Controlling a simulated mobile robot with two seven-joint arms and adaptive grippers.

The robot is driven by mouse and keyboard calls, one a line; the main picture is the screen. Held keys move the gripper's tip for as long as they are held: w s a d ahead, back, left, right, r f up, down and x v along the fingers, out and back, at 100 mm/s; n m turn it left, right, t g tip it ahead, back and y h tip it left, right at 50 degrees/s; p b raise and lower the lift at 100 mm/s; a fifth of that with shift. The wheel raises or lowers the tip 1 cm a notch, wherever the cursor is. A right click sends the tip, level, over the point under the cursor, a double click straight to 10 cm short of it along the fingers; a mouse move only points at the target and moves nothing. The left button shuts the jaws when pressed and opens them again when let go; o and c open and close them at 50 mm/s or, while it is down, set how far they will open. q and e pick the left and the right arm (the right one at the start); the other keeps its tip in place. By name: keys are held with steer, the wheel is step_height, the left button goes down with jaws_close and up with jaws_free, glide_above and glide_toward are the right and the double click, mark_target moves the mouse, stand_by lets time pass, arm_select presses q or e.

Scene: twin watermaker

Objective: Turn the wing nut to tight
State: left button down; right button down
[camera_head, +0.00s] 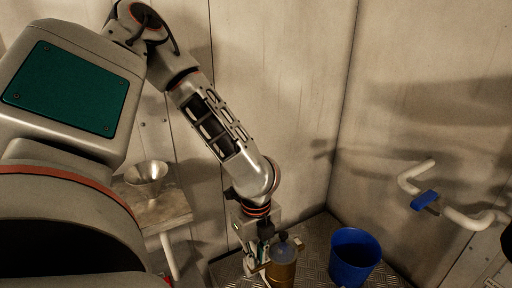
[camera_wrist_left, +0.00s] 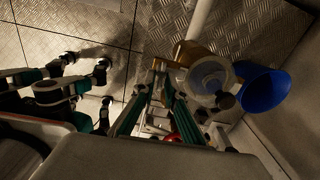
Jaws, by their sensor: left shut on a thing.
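My left gripper (camera_head: 262,262) reaches down beside a brown, see-through canister (camera_head: 283,268) at the bottom of the head view. In the left wrist view its two green-edged fingers (camera_wrist_left: 160,85) come close together beside the same canister (camera_wrist_left: 197,52), which has a pale round top and a dark knob. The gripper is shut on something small. A tan piece shows by the fingertips, but I cannot tell whether it is the wing nut. The wing nut is not clearly seen. My right gripper is not recognisable in either view.
A blue bucket (camera_head: 353,257) stands just right of the canister on tread-plate flooring; it also shows in the wrist view (camera_wrist_left: 263,88). A metal funnel (camera_head: 147,178) sits on a small shelf at left. A white pipe with a blue handle (camera_head: 424,200) is on the right wall.

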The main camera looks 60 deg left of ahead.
arm_select(q)
steer(key=shift+s+f+m, duration=0.1)
steer(key=shift+m, duration=0.3)
steer(key=c, duration=2)
jaws_free()
steer(key=shift+c, duration=0.2)
steer(key=shift+r, duration=0.2)
steer(key=shift+r, duration=0.3)
step_height(320, 180, up, 11)
